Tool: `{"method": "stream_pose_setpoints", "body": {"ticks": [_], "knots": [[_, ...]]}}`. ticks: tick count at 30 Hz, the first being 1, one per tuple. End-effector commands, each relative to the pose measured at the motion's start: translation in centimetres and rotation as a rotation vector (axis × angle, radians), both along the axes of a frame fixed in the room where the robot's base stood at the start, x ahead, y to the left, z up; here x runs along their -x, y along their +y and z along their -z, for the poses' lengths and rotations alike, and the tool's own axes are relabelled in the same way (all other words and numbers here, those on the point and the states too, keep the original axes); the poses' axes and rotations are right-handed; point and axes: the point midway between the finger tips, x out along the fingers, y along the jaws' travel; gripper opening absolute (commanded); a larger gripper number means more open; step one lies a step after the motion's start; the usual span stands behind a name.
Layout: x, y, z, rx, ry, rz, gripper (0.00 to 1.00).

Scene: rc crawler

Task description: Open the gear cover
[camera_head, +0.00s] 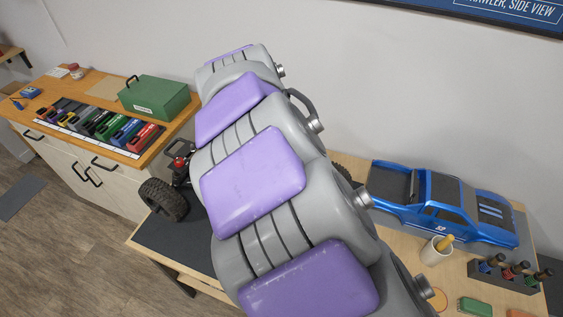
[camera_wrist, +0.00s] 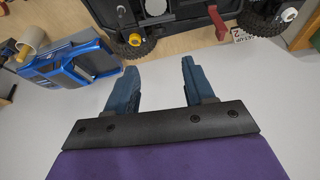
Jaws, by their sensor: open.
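The RC crawler is mostly hidden behind my arm in the head view; a black wheel (camera_head: 162,200) and a red part (camera_head: 179,160) show at its left end. In the wrist view its dark chassis (camera_wrist: 185,18) runs along the top edge, with wheels at both sides, a yellow part (camera_wrist: 135,40) and a red lever-like part (camera_wrist: 217,20). I cannot make out which part is the gear cover. My gripper (camera_wrist: 160,66) has its two dark blue fingers apart, with nothing between them, short of the chassis in the picture. My gripper is not visible in the head view.
A blue truck body (camera_head: 440,205) lies on the bench at right, by a cup (camera_head: 436,251) and a tool rack (camera_head: 503,276). A wooden-topped cabinet at left holds a green box (camera_head: 154,98) and a row of coloured bins (camera_head: 100,124). A wall stands behind.

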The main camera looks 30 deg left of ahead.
Motion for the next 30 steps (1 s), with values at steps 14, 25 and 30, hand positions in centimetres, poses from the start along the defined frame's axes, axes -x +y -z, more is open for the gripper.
{"method": "stream_pose_setpoints", "body": {"ticks": [14, 25, 30], "knots": [[-3.6, 0.4, 9.3, 0.007, 0.003, 0.001, 0.53], [-5.6, 0.1, 13.7, 0.004, 0.002, 0.002, 0.53], [-5.8, 0.3, 14.1, 0.005, 0.001, 0.000, 0.53]]}}
